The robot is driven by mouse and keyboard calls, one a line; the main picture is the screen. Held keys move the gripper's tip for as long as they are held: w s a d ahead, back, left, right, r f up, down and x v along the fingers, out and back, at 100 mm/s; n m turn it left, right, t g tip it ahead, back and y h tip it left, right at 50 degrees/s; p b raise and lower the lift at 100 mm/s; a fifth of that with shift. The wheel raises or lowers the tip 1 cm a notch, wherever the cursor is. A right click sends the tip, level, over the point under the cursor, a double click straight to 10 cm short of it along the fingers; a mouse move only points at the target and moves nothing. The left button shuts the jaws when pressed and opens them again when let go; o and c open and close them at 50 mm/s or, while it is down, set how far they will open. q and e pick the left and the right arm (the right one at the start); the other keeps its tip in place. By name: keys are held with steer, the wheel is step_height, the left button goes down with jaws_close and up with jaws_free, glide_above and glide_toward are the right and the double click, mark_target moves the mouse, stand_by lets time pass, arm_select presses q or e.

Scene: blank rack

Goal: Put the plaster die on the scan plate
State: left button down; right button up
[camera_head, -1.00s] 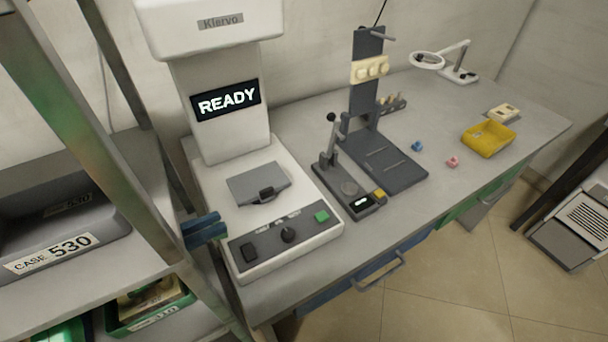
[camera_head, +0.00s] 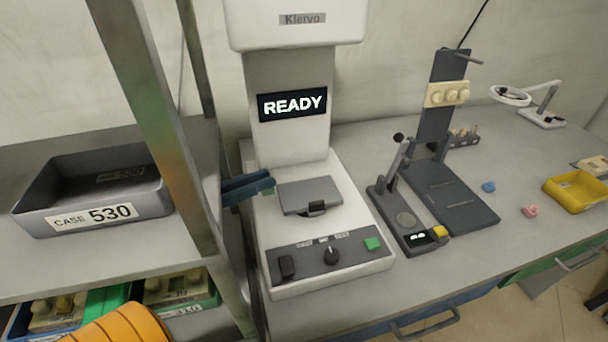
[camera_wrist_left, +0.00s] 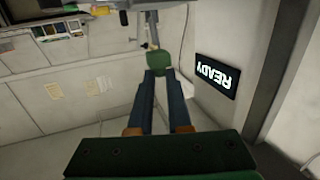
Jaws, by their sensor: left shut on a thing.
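The scan plate (camera_head: 310,193) is a dark grey slab on the white scanner's base, with a small black clip at its front edge. My left gripper (camera_head: 262,185) reaches in from behind the rack post, just left of the plate, with blue fingers. It is shut on a small green piece, apparently the plaster die (camera_head: 269,189). The left wrist view also shows the green piece (camera_wrist_left: 158,61) at the fingertips. The gripper and piece look apart from the plate; their height above it is hard to judge. My right gripper is out of view.
The scanner screen (camera_head: 292,103) reads READY. A rack post (camera_head: 160,120) stands close left of the gripper, with a grey case tray (camera_head: 95,195) on its shelf. A lever device (camera_head: 405,215) and a dark stand (camera_head: 455,200) are to the right, with a yellow tray (camera_head: 575,192) beyond.

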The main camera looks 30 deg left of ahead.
arm_select(q)
steer(key=p, duration=0.3)
glide_above(301, 195)
steer(key=shift+s+a+r, duration=0.2)
steer(key=shift+s+r, duration=0.1)
steer(key=shift+s, duration=0.05)
steer(key=f, duration=0.2)
steer(key=w+f, duration=0.1)
steer(key=shift+d+f+b, duration=0.2)
steer(key=shift+f+b, duration=0.15)
steer(key=shift+f, duration=0.05)
steer(key=shift+s+f, duration=0.1)
steer(key=shift+f, duration=0.1)
steer(key=shift+f+b, duration=0.65)
steer(key=shift+b, duration=0.25)
steer(key=c, duration=0.8)
jaws_free()
steer(key=shift+r, duration=0.1)
steer(key=shift+c, duration=0.2)
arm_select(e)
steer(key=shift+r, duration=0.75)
